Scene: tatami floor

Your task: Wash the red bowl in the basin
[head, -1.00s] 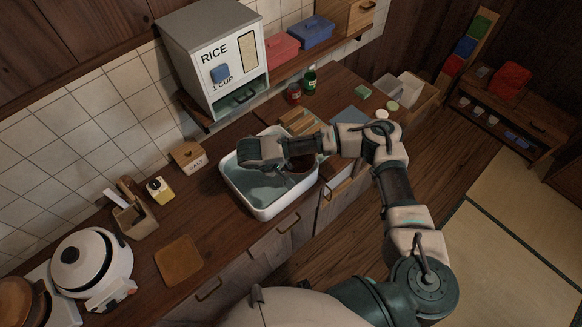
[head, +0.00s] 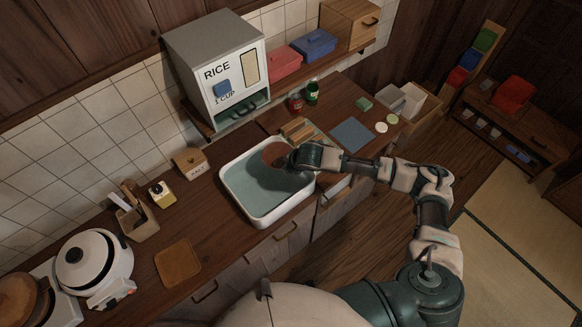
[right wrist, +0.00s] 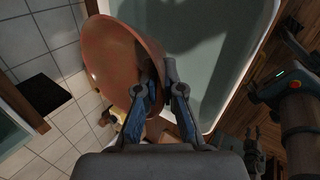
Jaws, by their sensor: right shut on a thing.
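The red bowl (head: 273,154) is brownish red and is at the back right part of the basin in the head view. Its inner side and rim fill the upper left of the right wrist view (right wrist: 112,62). The white basin (head: 279,213) holds grey-green water, which also shows in the right wrist view (right wrist: 243,70). My right gripper (head: 291,158) is shut on the bowl's rim, with its fingers at the rim in the right wrist view (right wrist: 160,80). The bowl looks tilted; I cannot tell whether it touches the water.
A blue-grey mat (head: 352,134) lies to the right.

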